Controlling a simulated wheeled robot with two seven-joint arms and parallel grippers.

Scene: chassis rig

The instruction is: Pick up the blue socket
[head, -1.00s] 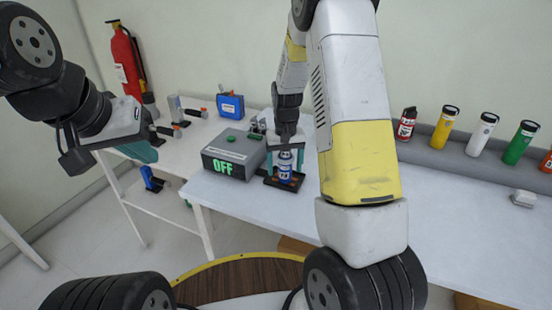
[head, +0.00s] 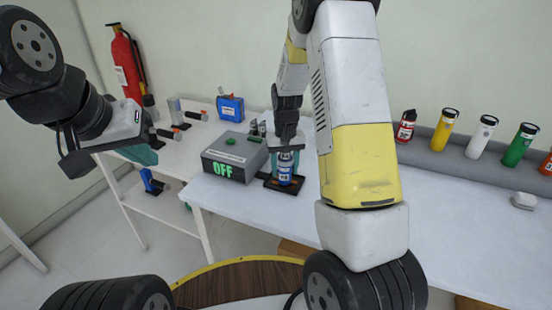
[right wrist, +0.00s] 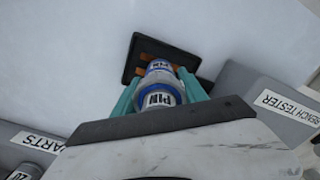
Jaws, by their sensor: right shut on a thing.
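I cannot tell whether the socket touches the holder. My left gripper (head: 143,155) hangs far to the left, away from the socket; its finger gap is not clear.
A grey tester box (head: 233,157) showing "OFF" stands just left of the socket. A blue container (head: 230,107) is behind it. Several coloured cylinders, including a yellow one (head: 444,130), stand along the grey rack at right. The white table's middle right is clear.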

